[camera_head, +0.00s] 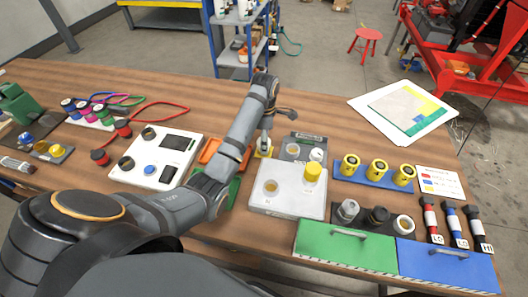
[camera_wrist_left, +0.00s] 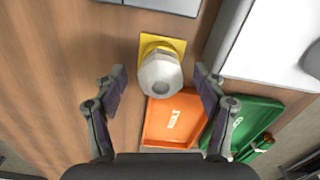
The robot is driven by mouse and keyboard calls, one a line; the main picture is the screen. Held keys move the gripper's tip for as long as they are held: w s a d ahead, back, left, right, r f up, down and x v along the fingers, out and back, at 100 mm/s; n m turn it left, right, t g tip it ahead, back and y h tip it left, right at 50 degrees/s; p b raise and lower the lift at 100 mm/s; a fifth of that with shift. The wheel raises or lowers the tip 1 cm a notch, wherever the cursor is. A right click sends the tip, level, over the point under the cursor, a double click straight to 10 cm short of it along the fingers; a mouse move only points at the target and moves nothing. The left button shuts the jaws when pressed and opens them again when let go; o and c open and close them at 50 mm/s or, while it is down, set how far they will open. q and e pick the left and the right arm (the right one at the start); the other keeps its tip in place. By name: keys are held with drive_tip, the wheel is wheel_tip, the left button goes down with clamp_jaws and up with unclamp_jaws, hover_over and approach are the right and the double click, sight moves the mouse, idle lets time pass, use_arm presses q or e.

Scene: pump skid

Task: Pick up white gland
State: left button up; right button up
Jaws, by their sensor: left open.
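The white gland (camera_wrist_left: 160,75) is a pale hexagonal piece with a round recess in its top. It stands on a small yellow square pad (camera_wrist_left: 176,45), between my open left fingers in the left wrist view. My left gripper (camera_wrist_left: 161,80) has a finger on either side of it, with gaps showing, and holds nothing. In the head view the left gripper (camera_head: 268,120) is above the yellow pad (camera_head: 264,153), and my arm partly hides that spot. My right gripper is not in view.
An orange tray (camera_wrist_left: 174,118) and a green tray (camera_wrist_left: 252,125) lie close to the pad. A white box (camera_head: 288,196) with a yellow cap (camera_head: 312,172) and a grey plate (camera_head: 293,143) stand to the right. The white control panel (camera_head: 157,158) is left.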

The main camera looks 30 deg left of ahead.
use_arm(q)
drive_tip(key=shift+r, duration=0.1)
drive_tip(key=shift+c, duration=1.1)
drive_tip(key=c, duration=1.2)
drive_tip(key=shift+o, duration=0.2)
drive_tip(key=shift+r, duration=0.1)
